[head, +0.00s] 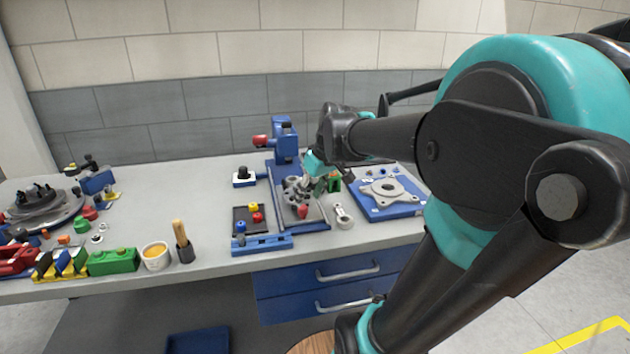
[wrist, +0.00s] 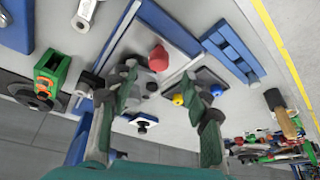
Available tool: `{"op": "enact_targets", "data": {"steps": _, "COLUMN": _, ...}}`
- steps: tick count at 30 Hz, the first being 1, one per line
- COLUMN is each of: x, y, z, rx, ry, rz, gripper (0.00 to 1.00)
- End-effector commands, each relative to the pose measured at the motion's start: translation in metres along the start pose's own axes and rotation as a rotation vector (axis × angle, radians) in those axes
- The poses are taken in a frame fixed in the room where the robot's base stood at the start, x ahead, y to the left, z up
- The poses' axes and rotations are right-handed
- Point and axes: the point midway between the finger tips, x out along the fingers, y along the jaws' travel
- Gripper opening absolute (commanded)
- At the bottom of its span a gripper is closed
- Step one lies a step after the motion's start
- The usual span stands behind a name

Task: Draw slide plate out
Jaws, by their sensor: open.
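The slide plate (head: 313,218) is a flat grey plate lying in a blue chassis fixture (head: 275,175) on the bench. A red knob (head: 303,211) stands at its front end. In the wrist view the plate (wrist: 178,62) shows inside the blue frame, and the red knob (wrist: 158,58) appears just beyond my fingertips. My gripper (head: 305,184) is above the fixture; its fingers (wrist: 160,86) are spread apart with nothing held between them. A grey round part on the plate is partly hidden by the left finger.
A blue tray with a white flanged plate (head: 383,189) lies right of the fixture. A small grey bracket (head: 343,216) sits close to the right.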

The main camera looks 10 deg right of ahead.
Motion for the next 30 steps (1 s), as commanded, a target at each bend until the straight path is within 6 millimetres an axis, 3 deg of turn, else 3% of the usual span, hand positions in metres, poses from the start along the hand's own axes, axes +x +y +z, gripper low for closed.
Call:
{"op": "enact_targets", "data": {"steps": 6, "x": -0.040, "y": 0.000, "z": 0.001, "rx": 0.002, "ry": -0.001, "rz": 0.000, "gripper": 0.48}}
{"op": "enact_targets", "data": {"steps": 12, "x": -0.062, "y": 0.000, "z": 0.001, "rx": 0.000, "ry": -0.002, "rz": 0.000, "gripper": 0.48}}
{"op": "enact_targets", "data": {"steps": 30, "x": -0.069, "y": 0.000, "z": 0.001, "rx": 0.000, "ry": -0.001, "rz": 0.000, "gripper": 0.48}}
